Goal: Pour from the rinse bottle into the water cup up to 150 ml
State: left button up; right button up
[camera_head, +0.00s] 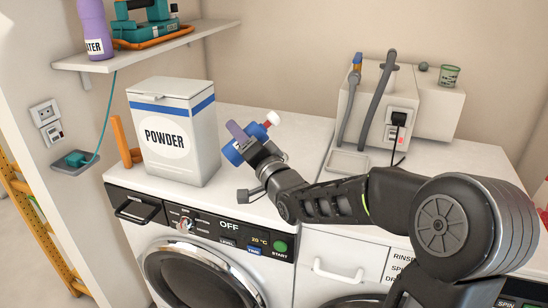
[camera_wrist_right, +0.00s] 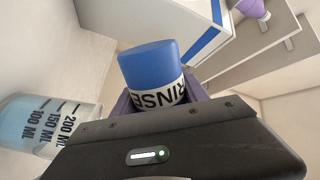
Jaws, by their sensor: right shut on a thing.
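The rinse bottle (camera_head: 231,153) is blue with a white label and a red cap end. My right gripper (camera_head: 243,139) is shut around its body and holds it tilted well over, above the white machine tops, cap end to the upper right. In the right wrist view, the bottle (camera_wrist_right: 148,66) shows its blue end and RINSE label between the jaws. A clear cup (camera_wrist_right: 40,122) with 100, 150 and 200 ML marks is at the left of that view, with a light blue tint inside; its exact level is unclear. I cannot make out this cup in the head view. My left gripper is out of view.
A white POWDER box (camera_head: 172,130) stands left of the bottle, near the gripper. A shelf (camera_head: 140,55) holds a purple bottle (camera_head: 95,30).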

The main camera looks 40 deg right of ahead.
jog(key=shift+f+m+p, duration=0.25)
jog(key=shift+m+p, duration=0.1)
jog(key=shift+m, duration=0.45)
dwell(1.2)
jog(key=shift+d+r+m+h+p, duration=0.1)
jog(key=shift+r+m+h+p, duration=0.3)
jog(key=shift+m+p, duration=0.65)
dwell(1.7)
jog(key=shift+d, duration=0.15)
dwell(0.3)
jog(key=f+n+b, duration=0.1)
jog(key=b, duration=0.1)
jog(key=n+b, duration=0.2)
jog(key=shift+a+f+y, duration=0.25)
jog(key=shift+f+y, duration=0.05)
jog(key=shift+f, duration=0.1)
jog(key=shift+r+n+b, duration=0.35)
jog(key=shift+n+b, duration=0.05)
jog(key=shift+n, duration=0.65)
jog(key=shift+r+p, duration=0.3)
jog(key=shift+p, duration=0.1)
jog(key=shift+f, duration=0.1)
